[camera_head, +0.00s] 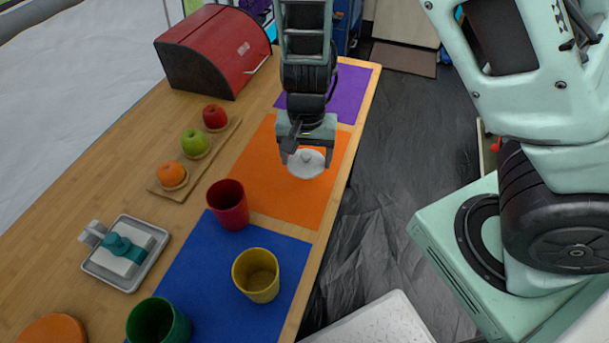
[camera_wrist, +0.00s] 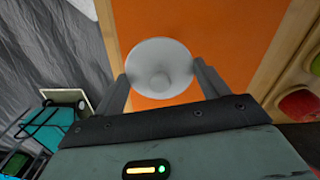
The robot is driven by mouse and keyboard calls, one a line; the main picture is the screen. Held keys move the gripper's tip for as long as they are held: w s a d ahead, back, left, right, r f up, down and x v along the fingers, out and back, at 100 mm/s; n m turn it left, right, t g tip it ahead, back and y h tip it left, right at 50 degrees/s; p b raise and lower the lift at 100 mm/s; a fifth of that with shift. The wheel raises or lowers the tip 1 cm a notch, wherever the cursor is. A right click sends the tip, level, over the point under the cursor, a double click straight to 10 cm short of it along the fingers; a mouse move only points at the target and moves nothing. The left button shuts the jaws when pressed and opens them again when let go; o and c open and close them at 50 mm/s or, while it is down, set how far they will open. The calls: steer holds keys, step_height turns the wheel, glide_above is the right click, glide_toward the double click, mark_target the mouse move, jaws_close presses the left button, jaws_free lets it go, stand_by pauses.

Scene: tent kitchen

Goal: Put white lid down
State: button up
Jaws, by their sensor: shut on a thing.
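The round white lid (camera_head: 306,164) is over the orange mat (camera_head: 262,180), near its right part. My gripper (camera_head: 306,155) points down at the lid and is shut on it. Orange mat (camera_wrist: 205,28) shows behind the lid. I cannot tell whether the lid touches the mat or is a little above it.
A red cup (camera_head: 228,205) stands at the near-left corner of the orange mat. A yellow cup (camera_head: 256,275) and a green cup (camera_head: 158,322) stand at the blue mat (camera_head: 205,262). A wooden tray (camera_head: 196,165) holds fruit. The table's right edge is close to the lid.

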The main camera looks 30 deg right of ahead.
mark_target(306, 181)
steer(key=shift+f+b, duration=0.85)
steer(key=shift+f, duration=1.85)
steer(key=shift+f, duration=0.15)
steer(key=o, duration=0.9)
steer(key=shift+o, duration=0.2)
